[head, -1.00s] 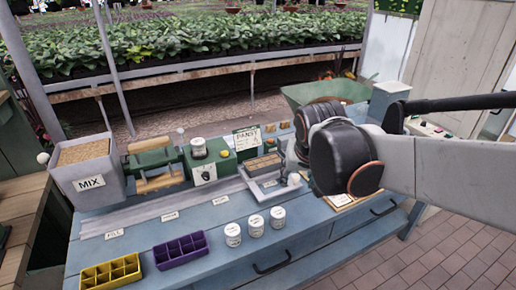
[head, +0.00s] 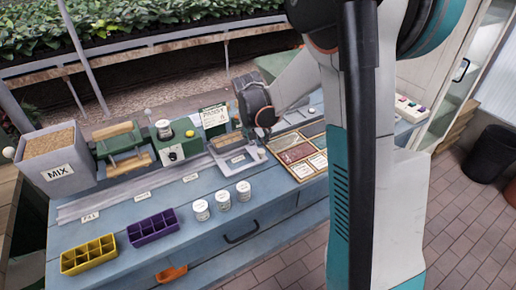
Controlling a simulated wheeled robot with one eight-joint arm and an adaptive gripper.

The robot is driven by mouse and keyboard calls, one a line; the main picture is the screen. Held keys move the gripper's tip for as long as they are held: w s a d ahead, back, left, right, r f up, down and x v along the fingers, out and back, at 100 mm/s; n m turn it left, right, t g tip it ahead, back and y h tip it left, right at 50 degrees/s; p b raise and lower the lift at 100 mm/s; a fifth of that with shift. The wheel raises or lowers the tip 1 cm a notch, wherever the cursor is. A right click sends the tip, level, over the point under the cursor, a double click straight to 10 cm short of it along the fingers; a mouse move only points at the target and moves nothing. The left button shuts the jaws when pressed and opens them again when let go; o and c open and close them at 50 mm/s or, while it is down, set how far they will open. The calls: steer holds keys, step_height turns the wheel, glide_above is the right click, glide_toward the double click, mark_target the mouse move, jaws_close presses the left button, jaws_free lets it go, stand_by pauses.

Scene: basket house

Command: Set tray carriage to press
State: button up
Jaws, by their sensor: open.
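The grey tray carriage (head: 238,162) sits at the right end of the pale rail (head: 120,199), with a brown tray (head: 227,142) on it. The rail runs left past several small labels; the leftmost reads "FILL" (head: 90,216), and the others are too small to read surely. My gripper (head: 263,141) is at the carriage's right end, pointing down near its small upright handle. It is open. The fingertips are small and dark, and I cannot tell whether they touch the handle. A green machine with a roller (head: 124,146) stands behind the rail at left.
A grey MIX bin (head: 58,165) stands at far left. A green box with a knob (head: 176,150) and a PANSY sign (head: 213,117) stand behind the rail. Yellow (head: 88,255) and purple (head: 153,226) trays and white pots (head: 222,200) line the front. A framed board (head: 303,153) lies right.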

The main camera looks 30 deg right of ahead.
mark_target(261, 151)
steer(key=b+x, duration=0.3)
steer(key=x, duration=0.9)
steer(key=shift+w+d+f+b, duration=0.1)
steer(key=shift+f+b, duration=0.2)
steer(key=shift+b, duration=0.05)
jaws_close()
